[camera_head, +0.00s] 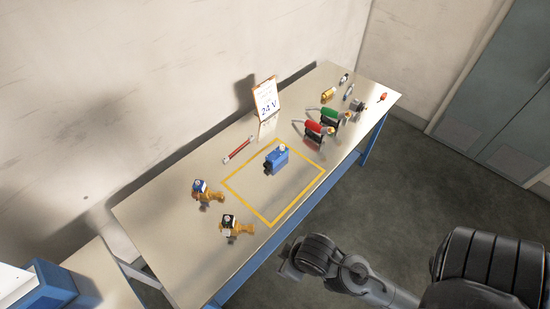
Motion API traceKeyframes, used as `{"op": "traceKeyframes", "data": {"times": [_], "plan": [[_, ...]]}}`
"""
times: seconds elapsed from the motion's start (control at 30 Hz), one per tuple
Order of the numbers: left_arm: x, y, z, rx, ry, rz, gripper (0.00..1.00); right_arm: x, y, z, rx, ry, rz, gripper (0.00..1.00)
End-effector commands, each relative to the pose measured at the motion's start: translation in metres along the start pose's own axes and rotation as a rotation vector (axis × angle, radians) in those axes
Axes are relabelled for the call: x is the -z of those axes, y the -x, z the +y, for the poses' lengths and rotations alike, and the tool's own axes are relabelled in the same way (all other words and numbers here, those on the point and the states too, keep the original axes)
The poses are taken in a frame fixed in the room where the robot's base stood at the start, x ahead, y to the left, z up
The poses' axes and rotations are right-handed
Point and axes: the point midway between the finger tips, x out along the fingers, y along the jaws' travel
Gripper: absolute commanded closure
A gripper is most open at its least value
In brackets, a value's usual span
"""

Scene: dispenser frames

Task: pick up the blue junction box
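The blue junction box (278,159) stands on the metal-topped table (165,233), inside a yellow square outline. It is a small blue block with a pale part on top and a dark part at its left end. My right gripper (287,263) hangs beyond the table's front edge, well apart from the box, toward the bottom of the picture. It is small and dark, so I cannot tell whether its fingers are open. My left gripper is not in view.
Two brass valves, one with a blue top (201,188) and one with a black top (229,223), stand left of the outline (245,204). A red-handled tool (238,150) lies behind. A 24V sign (266,100), red (314,128) and green (329,115) parts stand farther back.

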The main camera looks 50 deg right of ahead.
Motion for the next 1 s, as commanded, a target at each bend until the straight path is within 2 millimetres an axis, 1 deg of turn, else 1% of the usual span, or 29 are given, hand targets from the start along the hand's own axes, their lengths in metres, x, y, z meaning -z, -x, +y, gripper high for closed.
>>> {"op": "traceKeyframes", "data": {"times": [0.4,0.47,0.63,0.67,1.0], "plan": [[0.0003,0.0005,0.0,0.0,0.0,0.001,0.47,-0.0003,0.0003,0.0019,-0.006,0.007,0.0,0.46],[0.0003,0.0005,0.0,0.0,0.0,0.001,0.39,-0.0002,0.0003,0.0018,-0.006,0.007,0.0,0.46],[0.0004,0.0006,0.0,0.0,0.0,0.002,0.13,-0.0001,0.0004,0.0015,-0.005,0.006,0.0,0.46],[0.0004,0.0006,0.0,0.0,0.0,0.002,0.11,-0.0001,0.0004,0.0014,-0.004,0.006,0.0,0.46],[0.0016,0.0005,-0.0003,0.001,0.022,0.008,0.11,0.0004,0.0006,-0.0003,0.001,-0.001,0.002,0.46]]}}
